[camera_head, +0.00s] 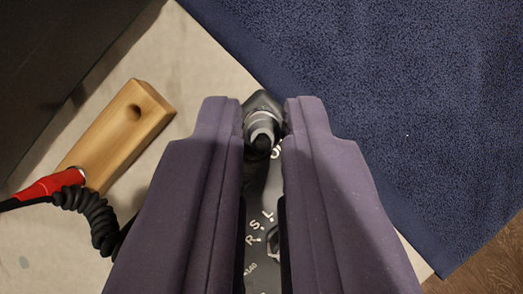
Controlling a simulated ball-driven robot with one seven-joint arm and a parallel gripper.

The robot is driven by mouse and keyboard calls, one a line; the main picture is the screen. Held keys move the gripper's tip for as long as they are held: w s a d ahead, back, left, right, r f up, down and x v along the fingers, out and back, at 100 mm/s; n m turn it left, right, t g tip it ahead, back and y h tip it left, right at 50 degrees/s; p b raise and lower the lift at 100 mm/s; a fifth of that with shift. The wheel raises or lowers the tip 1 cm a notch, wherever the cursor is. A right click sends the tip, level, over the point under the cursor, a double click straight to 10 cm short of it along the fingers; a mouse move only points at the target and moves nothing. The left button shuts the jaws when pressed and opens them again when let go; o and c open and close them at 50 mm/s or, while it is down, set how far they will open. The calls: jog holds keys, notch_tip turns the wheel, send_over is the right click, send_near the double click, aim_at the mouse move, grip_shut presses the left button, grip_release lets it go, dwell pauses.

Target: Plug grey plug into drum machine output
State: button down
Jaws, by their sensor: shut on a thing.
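My gripper (263,112) is in the middle of the head camera view, its two dark purple fingers pointing up the picture. It is shut on the grey plug (261,124), which sits between the fingertips with a lighter ring and a dark end facing me. A strip of what looks like the drum machine (258,208) shows between the fingers, a grey panel with white letters and part of a knob. The fingers hide most of it. The output socket is not visible, and I cannot tell whether the plug touches the machine or is in a socket.
A wooden block (118,132) with a round hole lies at the left on a pale surface (205,62). A red plug (48,186) with a coiled black cable (98,219) lies against it. A dark blue towel (430,110) covers the right. Wooden floor (490,270) shows at bottom right.

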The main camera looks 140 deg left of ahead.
jog(key=shift+f+b, duration=0.4)
jog(key=shift+f, duration=0.1)
jog(key=c, duration=0.7)
grip_release()
jog(key=shift+o, duration=0.2)
notch_tip(320, 180, up, 8)
jog(key=p, duration=0.7)
jog(key=shift+p, duration=0.4)
